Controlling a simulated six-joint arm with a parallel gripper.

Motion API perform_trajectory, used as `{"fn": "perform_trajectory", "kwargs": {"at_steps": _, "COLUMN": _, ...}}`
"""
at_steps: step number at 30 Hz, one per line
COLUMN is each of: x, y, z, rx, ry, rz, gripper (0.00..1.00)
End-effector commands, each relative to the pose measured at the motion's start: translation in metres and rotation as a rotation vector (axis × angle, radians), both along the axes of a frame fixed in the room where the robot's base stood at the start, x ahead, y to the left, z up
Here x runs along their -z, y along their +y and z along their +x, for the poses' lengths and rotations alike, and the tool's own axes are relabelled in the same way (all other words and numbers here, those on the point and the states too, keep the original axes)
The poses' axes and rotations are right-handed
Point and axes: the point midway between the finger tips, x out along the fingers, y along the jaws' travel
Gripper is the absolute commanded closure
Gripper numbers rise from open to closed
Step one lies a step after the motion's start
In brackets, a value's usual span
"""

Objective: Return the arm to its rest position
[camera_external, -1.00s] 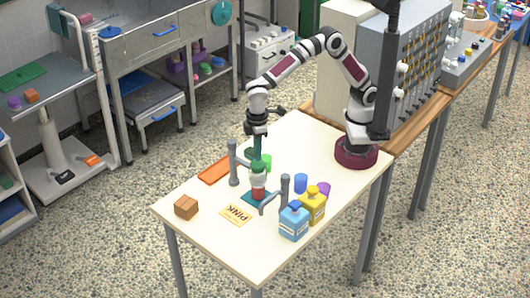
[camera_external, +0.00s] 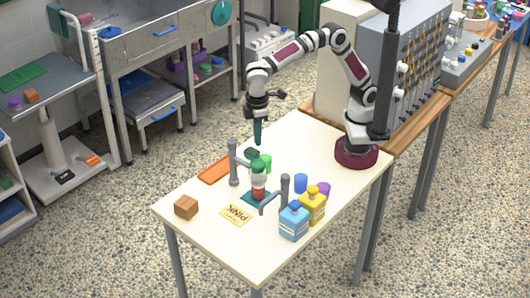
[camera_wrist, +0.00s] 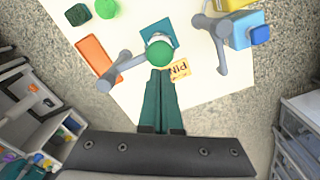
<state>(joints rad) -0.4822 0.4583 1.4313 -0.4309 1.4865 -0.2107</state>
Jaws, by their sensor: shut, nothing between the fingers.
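My gripper (camera_external: 257,141) hangs above the table with its teal fingers pointing down. The fingers are shut together with nothing between them; in the wrist view the closed fingertips (camera_wrist: 160,74) show too. Below the gripper, a bottle (camera_external: 258,182) with a green top and red lower part stands upright on a teal square (camera_external: 250,201). There is a visible gap between fingertips and bottle. In the wrist view the bottle's green top (camera_wrist: 159,53) appears just beyond the fingertips. My arm reaches out from its dark red base at the table's back right.
Two grey posts with side arms (camera_external: 233,165) (camera_external: 285,190) flank the bottle. A grey panel cabinet (camera_external: 405,70) is behind the arm.

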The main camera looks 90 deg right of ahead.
Motion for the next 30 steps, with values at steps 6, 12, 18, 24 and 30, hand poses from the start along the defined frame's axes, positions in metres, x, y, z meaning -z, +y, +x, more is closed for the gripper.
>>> {"fn": "perform_trajectory", "kwargs": {"at_steps": 6, "x": -0.007, "y": -0.015, "z": -0.008, "rx": 0.036, "ry": 0.003, "rz": 0.007, "gripper": 1.00}}
{"fn": "perform_trajectory", "kwargs": {"at_steps": 12, "x": -0.032, "y": -0.124, "z": -0.121, "rx": 0.391, "ry": 0.040, "rz": 0.074, "gripper": 1.00}}
{"fn": "perform_trajectory", "kwargs": {"at_steps": 18, "x": 0.001, "y": -0.165, "z": -0.235, "rx": 0.688, "ry": 0.070, "rz": 0.133, "gripper": 1.00}}
{"fn": "perform_trajectory", "kwargs": {"at_steps": 24, "x": 0.014, "y": -0.168, "z": -0.258, "rx": 0.749, "ry": 0.079, "rz": 0.144, "gripper": 1.00}}
{"fn": "perform_trajectory", "kwargs": {"at_steps": 30, "x": 0.013, "y": -0.167, "z": -0.257, "rx": 0.746, "ry": 0.079, "rz": 0.144, "gripper": 1.00}}
